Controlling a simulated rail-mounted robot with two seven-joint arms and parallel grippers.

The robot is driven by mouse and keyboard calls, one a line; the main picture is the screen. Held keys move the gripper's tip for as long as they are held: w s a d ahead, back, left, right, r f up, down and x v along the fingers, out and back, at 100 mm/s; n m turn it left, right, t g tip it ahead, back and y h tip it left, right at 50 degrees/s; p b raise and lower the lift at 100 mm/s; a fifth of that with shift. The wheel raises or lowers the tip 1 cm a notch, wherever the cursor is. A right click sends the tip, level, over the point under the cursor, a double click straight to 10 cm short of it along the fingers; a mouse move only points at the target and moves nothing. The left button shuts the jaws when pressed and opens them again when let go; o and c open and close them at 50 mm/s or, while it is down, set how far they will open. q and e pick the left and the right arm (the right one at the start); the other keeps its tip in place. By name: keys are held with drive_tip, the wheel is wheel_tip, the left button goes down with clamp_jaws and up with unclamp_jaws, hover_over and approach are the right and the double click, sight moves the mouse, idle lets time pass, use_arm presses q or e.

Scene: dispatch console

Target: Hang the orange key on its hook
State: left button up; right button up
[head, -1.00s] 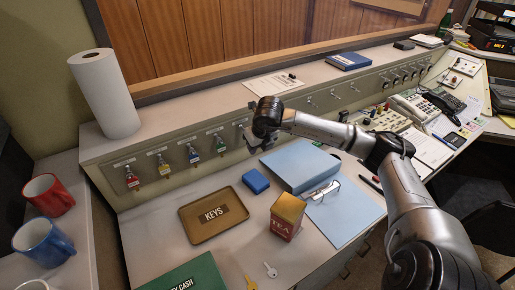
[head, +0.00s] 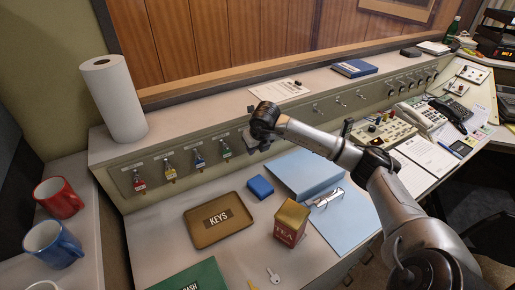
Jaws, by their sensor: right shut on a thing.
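My right gripper (head: 256,141) is at the front face of the console's key panel, just right of the green-tagged key (head: 225,149). It is shut, with its fingers turned toward the panel. The arm's wrist covers most of the fingers. The orange key cannot be made out; what the jaws hold is hidden behind the gripper. The hook at that spot is also hidden, so I cannot tell whether the key touches it. Red (head: 138,181), yellow (head: 170,171) and blue-tagged (head: 198,160) keys hang in a row to the left. My left gripper is out of view.
The desk holds a brown KEYS tray (head: 218,236), a blue box (head: 260,187), a TEA tin (head: 291,222), a blue folder (head: 304,174), a silver key (head: 273,275) and a green cash box (head: 190,277). A paper roll (head: 115,100) stands on the ledge. Mugs (head: 58,197) stand at left.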

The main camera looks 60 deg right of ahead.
drive_tip(key=shift+w, duration=0.15)
drive_tip(key=shift+w+d, duration=0.15)
drive_tip(key=shift+w, duration=0.05)
idle(0.7)
drive_tip(key=shift+p, duration=0.3)
drive_tip(key=shift+w, duration=0.15)
idle(0.4)
drive_tip(key=shift+w+d+p, duration=0.3)
drive_tip(key=shift+w+d, duration=0.1)
drive_tip(key=shift+w, duration=0.1)
drive_tip(key=shift+w, duration=0.1)
idle(0.6)
drive_tip(key=shift+w+d, duration=0.15)
drive_tip(key=shift+w, duration=0.05)
drive_tip(key=shift+w+d+p, duration=0.1)
drive_tip(key=shift+w+p, duration=0.1)
drive_tip(key=shift+p, duration=0.15)
idle(0.5)
